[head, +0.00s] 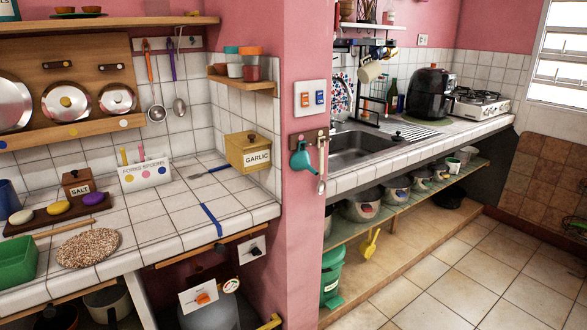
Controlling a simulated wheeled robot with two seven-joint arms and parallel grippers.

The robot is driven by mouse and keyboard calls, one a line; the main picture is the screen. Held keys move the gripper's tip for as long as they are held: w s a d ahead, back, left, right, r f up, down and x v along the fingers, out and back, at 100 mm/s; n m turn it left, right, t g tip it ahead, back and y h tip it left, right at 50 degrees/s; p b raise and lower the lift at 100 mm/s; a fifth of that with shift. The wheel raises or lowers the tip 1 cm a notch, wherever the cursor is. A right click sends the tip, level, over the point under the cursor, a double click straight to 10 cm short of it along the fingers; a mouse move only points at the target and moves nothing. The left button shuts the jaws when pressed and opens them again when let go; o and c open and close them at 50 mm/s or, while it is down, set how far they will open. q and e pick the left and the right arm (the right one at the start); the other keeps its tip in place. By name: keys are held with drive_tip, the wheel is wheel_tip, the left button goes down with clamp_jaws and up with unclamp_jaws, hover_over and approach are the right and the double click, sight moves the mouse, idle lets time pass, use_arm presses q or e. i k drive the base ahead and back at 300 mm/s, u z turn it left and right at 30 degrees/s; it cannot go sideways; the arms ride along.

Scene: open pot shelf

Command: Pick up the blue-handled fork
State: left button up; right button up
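A small fork (207,172) lies on the white tiled counter (185,207) at the left, between a white holder labelled for forks and spoons (146,174) and the yellow GARLIC box (249,152). Its dark blue handle points right toward the box, and its grey head points left. The holder has coloured dots on its front, and a few coloured handles stick up from it. Neither of my grippers is in view.
A blue strip (211,220) crosses the counter near its front edge. A SALT box (77,184), a speckled round mat (88,248) and a green bin (17,261) stand further left. A pink wall post (303,210) divides this counter from the sink (362,147).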

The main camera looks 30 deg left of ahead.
sight(225, 166)
drive_tip(key=z, duration=1.95)
drive_tip(key=k, duration=1.25)
drive_tip(key=u, duration=2)
